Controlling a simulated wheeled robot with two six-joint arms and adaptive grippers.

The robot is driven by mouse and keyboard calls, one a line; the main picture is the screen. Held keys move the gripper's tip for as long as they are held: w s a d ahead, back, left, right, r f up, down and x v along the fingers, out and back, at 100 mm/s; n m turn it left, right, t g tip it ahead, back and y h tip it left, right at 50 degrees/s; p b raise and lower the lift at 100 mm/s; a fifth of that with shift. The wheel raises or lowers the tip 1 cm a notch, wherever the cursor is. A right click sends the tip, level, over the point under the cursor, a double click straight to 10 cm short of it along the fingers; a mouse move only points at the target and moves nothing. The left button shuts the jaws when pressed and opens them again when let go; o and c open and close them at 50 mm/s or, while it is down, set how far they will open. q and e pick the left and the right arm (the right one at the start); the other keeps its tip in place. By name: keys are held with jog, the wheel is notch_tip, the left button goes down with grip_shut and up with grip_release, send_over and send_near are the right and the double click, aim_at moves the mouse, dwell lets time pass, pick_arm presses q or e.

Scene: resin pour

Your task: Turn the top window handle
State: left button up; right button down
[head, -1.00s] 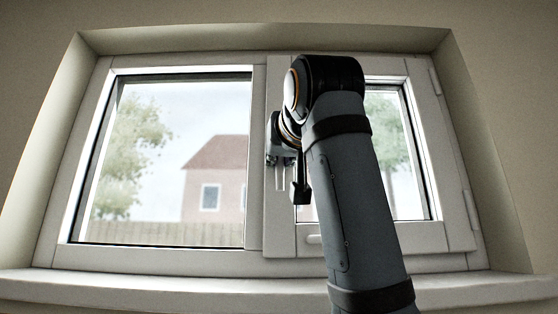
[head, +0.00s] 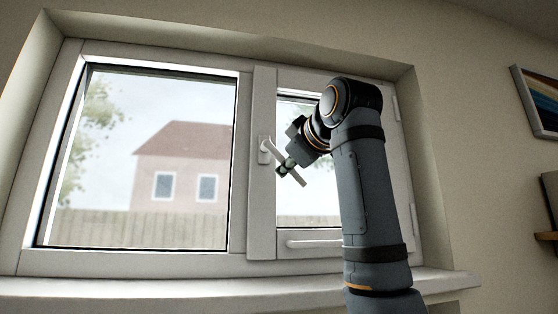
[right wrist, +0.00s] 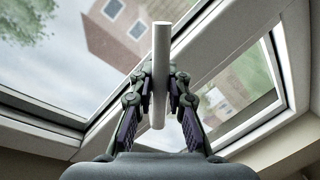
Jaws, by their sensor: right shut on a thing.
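The top window handle (head: 299,180) is a white lever on the right sash's left stile. It slants down to the right from its mount (head: 264,150). My right gripper (head: 287,168) is shut on the lever around its middle. In the right wrist view, the white bar of the handle (right wrist: 161,45) stands between the two fingers of the gripper (right wrist: 160,82), with its ends sticking out past them. My left gripper is not in view.
A second white handle (head: 314,243) lies level on the sash's bottom rail. The window sill (head: 150,292) runs below the frame. A picture (head: 540,98) hangs on the right wall, with a shelf (head: 547,236) below it.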

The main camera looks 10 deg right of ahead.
jog(key=n, duration=0.1)
jog(key=d+r+n+p, duration=0.1)
jog(key=r+n+h+p, duration=0.1)
jog(key=shift+w+d+r+n, duration=0.1)
jog(key=shift+d+r+n, duration=0.15)
jog(key=shift+n, duration=0.15)
jog(key=shift+d+r+n+h+p, duration=0.15)
jog(key=shift+r+n+h+p, duration=0.15)
jog(key=shift+r+n+p, duration=0.5)
jog(key=shift+d+r+n+h+p, duration=0.15)
jog(key=shift+r+n+h+p, duration=0.15)
jog(key=shift+n, duration=0.8)
jog(key=shift+r, duration=0.1)
jog(key=c, duration=1.4)
grip_release()
jog(key=shift+o, duration=0.3)
jog(key=s+r, duration=0.2)
jog(key=s, duration=0.9)
jog(key=shift+s+r, duration=0.15)
jog(key=shift+s, duration=0.25)
